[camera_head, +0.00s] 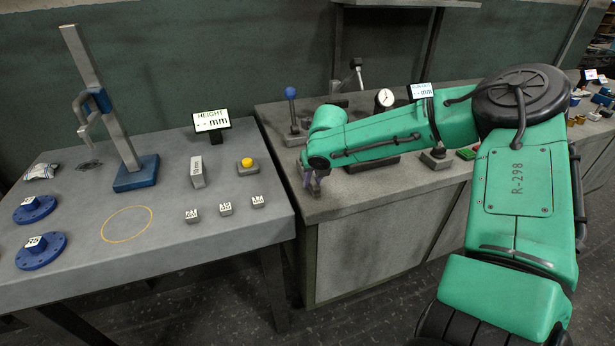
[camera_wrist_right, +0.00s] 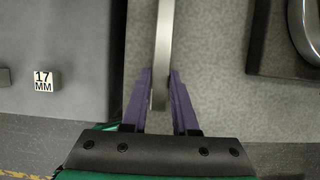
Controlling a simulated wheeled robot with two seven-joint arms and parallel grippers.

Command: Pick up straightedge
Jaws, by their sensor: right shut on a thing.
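The straightedge (camera_wrist_right: 165,40) is a narrow, shiny metal bar in the right wrist view. It runs from the top edge of that view down between the two purple fingers of my right gripper (camera_wrist_right: 161,75). The right gripper is shut on it near its lower end. In the head view the right gripper (camera_head: 315,184) points down at the left end of the right-hand bench, and I cannot make out the straightedge there, as my arm covers that area. My left gripper is not in view.
The right-hand bench (camera_head: 350,205) carries a blue-knobbed lever (camera_head: 291,95) and a dial gauge (camera_head: 385,98). The left table (camera_head: 210,245) holds a height stand (camera_head: 136,172), a display (camera_head: 211,121), a yellow button (camera_head: 247,163), small numbered blocks (camera_head: 225,208) and blue flanges (camera_head: 41,250).

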